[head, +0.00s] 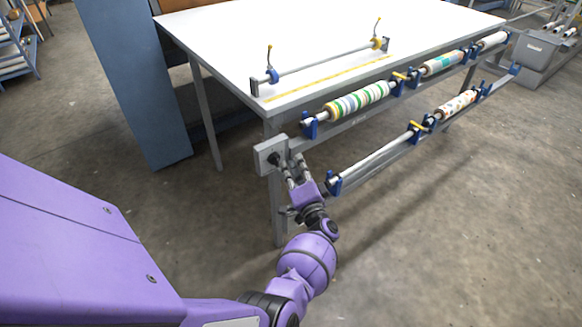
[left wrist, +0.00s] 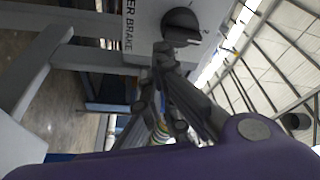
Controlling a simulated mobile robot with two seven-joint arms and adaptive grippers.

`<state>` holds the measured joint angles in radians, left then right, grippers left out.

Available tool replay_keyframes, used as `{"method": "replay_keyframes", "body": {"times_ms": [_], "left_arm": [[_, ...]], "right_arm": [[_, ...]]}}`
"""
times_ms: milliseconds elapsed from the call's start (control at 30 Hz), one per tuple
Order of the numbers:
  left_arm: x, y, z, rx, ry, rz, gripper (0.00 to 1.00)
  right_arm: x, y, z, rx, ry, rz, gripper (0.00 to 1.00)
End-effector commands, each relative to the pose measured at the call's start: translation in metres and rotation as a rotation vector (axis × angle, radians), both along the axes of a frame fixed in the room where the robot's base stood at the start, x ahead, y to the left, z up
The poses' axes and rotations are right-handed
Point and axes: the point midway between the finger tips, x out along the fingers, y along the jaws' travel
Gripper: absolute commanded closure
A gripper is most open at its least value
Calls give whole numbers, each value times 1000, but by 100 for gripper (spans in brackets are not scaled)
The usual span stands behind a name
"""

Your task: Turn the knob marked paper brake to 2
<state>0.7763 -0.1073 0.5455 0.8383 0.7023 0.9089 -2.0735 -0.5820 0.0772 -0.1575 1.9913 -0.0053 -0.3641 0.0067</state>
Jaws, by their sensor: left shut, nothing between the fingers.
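The dark round knob (head: 274,158) sits on a grey box (head: 264,146) at the table's near corner. In the left wrist view the knob (left wrist: 181,25) is at the top, on a light plate with a partly cut-off label reading "ER BRAKE" (left wrist: 129,25). A pale pointer mark shows on the knob's lower right, and small scale marks lie to its right, too small to read surely. My left gripper (head: 287,168) is shut and empty, its fingertips (left wrist: 163,52) right beside the knob. I cannot tell whether they touch it. My right gripper is out of view.
A long white table (head: 320,40) carries a bar with blue holders. Rollers with patterned paper (head: 358,101) run along its front side, with a lower bar (head: 375,157) close to my left gripper. A blue panel (head: 125,80) stands at left. The floor in front is clear.

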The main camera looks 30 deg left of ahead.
Motion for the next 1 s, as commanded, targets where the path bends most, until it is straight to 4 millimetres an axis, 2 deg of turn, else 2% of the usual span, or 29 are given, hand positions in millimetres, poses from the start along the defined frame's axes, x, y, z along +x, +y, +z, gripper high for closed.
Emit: {"method": "replay_keyframes", "body": {"times_ms": [1000], "left_arm": [[-1,2,-5,0,-3,1,100]], "right_arm": [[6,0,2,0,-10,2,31]]}}
